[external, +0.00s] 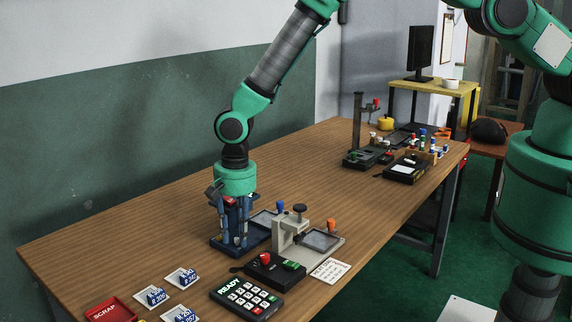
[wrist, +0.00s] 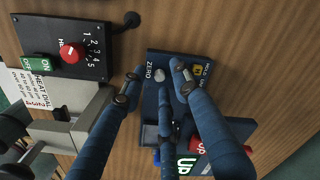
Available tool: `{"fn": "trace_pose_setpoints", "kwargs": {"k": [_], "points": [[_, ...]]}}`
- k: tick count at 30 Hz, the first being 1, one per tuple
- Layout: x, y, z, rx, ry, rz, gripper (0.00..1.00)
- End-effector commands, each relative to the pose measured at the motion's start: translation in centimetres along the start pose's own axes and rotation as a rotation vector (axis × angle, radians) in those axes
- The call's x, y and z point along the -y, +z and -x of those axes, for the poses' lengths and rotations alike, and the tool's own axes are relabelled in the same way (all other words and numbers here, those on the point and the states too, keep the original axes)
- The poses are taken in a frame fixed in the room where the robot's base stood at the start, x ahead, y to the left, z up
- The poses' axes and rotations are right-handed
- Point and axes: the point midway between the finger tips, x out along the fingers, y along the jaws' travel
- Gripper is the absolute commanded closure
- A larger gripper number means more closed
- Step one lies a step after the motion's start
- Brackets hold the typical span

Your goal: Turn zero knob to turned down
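The zero knob (wrist: 159,74) is a small light-grey round knob on a dark blue panel, beside the white ZERO lettering. In the wrist view my gripper (wrist: 157,82) has its blue fingers spread around the knob, with gaps showing between the fingertips and it. I cannot tell the height of the fingertips above the panel. The dark blue device (external: 257,235) shows in the external view directly under my downward-pointing gripper (external: 233,243), whose fingers hide the knob there. The direction the knob points is too small to read.
A black heater box with a red knob (wrist: 72,53) and green ON switch (wrist: 47,66) is close by. A grey press (external: 290,235) stands right of my gripper. A black keypad (external: 246,298) and red scrap tray (external: 110,311) lie at the front. The table behind my gripper is clear.

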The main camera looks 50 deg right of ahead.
Motion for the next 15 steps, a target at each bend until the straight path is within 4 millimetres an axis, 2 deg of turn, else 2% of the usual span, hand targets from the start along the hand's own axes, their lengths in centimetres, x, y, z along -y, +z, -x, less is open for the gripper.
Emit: {"fn": "trace_pose_setpoints", "kwargs": {"k": [3, 7, 8, 15], "points": [[-0.01, 0.0, 0.0, 0.0, 0.0, 0.0, 0.72], [-0.01, 0.0, 0.0, 0.0, 0.0, 0.0, 0.98], [-0.01, 0.0, 0.0, 0.0, 0.0, 0.0, 1.0], [-0.02, -0.03, -0.02, 0.0, 0.001, 0.01, 1.0]]}}
